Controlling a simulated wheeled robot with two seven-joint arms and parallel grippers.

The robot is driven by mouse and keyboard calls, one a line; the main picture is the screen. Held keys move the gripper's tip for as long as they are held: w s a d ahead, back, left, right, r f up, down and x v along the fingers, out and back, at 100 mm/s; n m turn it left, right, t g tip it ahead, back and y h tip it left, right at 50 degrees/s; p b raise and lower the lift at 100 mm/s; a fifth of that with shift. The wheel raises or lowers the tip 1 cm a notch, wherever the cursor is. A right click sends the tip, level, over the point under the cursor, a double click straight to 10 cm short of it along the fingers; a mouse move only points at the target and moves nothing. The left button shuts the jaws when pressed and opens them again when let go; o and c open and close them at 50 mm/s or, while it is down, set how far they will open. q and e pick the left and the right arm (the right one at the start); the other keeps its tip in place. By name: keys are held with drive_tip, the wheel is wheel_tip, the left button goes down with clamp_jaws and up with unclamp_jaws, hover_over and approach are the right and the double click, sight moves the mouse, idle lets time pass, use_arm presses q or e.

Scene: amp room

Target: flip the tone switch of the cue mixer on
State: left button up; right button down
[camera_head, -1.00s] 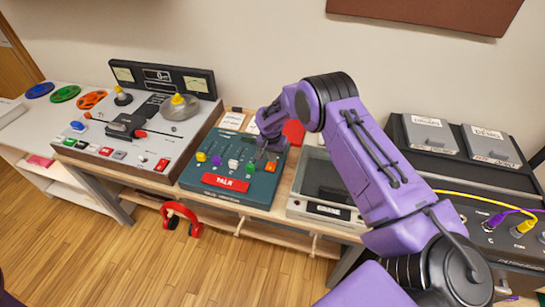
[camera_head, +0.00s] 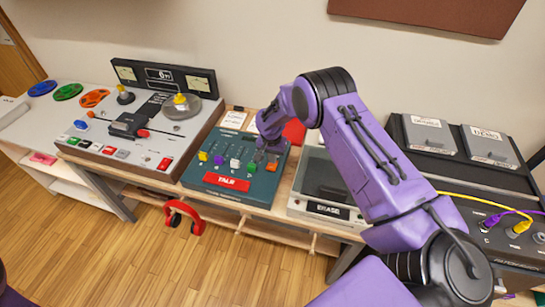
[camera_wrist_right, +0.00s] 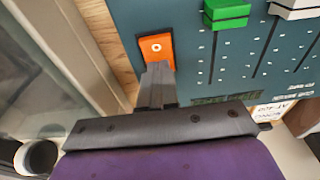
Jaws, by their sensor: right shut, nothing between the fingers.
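The cue mixer (camera_head: 226,193) is a teal console with colored slider caps and a red TALK button, in the middle of the head view. My left gripper is not in view.
Left of the mixer stands a grey tape deck (camera_head: 130,150) with knobs and meters. To the right is a covered grey unit (camera_head: 330,211) partly behind my arm. Red headphones (camera_head: 184,214) hang below the shelf. A green slider cap (camera_wrist_right: 227,13) lies near my fingers.

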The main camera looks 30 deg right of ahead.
wheel_tip(320, 180, up, 4)
drive_tip(key=p, duration=0.3)
drive_tip(key=shift+w+d+r, duration=0.15)
drive_tip(key=shift+r, duration=0.05)
drive_tip(key=shift+w+r+b, duration=0.15)
drive_tip(key=shift+r+b, duration=0.3)
drive_tip(key=shift+b, duration=0.45)
wheel_tip(320, 180, up, 8)
drive_tip(key=b, duration=0.2)
drive_tip(key=shift+w+d+r, duration=0.15)
drive_tip(key=shift+d+r, duration=0.05)
drive_tip(key=shift+d, duration=0.25)
drive_tip(key=shift+f, duration=0.1)
